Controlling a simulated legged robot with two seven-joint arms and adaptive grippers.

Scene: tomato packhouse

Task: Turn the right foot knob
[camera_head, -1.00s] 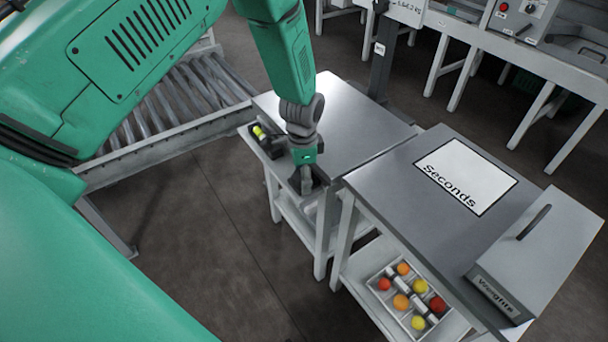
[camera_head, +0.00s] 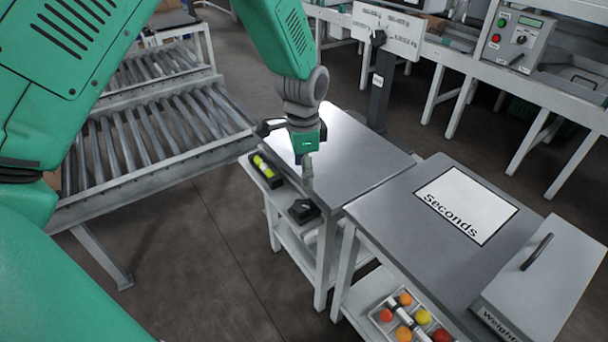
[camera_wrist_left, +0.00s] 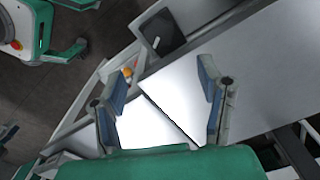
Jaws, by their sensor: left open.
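A black foot knob (camera_head: 303,210) sits on a small ledge at the near edge of the left grey metal table (camera_head: 345,150), at that ledge's right end. My right gripper is not in view.
A black holder with a yellow-green vial (camera_head: 264,166) lies left of the knob. The right table bears a "Seconds" sheet (camera_head: 462,198) and a grey weights box (camera_head: 540,285); a tomato tray (camera_head: 378,318) is below. A roller conveyor (camera_head: 150,130) stands left. Floor in front is clear.

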